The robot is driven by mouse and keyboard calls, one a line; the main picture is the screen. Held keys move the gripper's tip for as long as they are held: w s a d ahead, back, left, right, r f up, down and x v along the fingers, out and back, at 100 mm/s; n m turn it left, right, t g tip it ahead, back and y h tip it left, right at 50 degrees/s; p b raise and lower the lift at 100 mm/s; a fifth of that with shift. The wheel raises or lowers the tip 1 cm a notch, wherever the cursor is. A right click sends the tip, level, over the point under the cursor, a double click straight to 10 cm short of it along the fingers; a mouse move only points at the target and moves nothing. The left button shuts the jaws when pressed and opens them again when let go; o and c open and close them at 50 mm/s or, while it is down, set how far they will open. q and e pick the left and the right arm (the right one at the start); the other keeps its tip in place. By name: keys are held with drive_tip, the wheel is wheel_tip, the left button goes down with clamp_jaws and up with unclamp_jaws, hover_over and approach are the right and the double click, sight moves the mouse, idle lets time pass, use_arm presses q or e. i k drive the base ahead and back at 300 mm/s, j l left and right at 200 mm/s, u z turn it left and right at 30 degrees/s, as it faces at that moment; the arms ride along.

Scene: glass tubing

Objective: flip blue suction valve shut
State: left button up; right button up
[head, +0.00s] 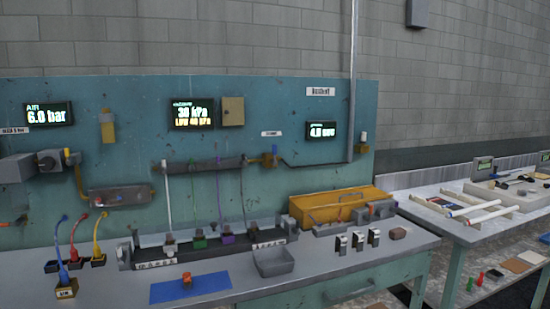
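A small valve with a blue upright handle (275,151) sits at the right end of the grey manifold bar (205,165) on the teal panel, below a small white label. I cannot read that label, and the handle's exact position is too small to tell. A thin dark line runs from it to the right. Neither of my grippers is in view.
Displays on the panel read 6.0 bar (49,114) and 30 kPa (192,113). Below stand a tube rack (160,252), a grey tray (275,262), a yellow box (340,203) and a blue mat (165,292). Coloured hoses rise at left. A second bench (470,232) is at right.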

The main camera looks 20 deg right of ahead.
sight(273, 162)
drive_tip(key=i+l+z, duration=0.15)
drive_tip(key=i+l, duration=0.15)
drive_tip(key=i+l+z, duration=0.1)
drive_tip(key=i+l, duration=0.2)
drive_tip(key=i, duration=0.2)
drive_tip(key=i+l+z, duration=0.15)
drive_tip(key=i, duration=0.25)
drive_tip(key=i+l+z, duration=0.15)
drive_tip(key=i, duration=0.25)
drive_tip(key=l, duration=0.1)
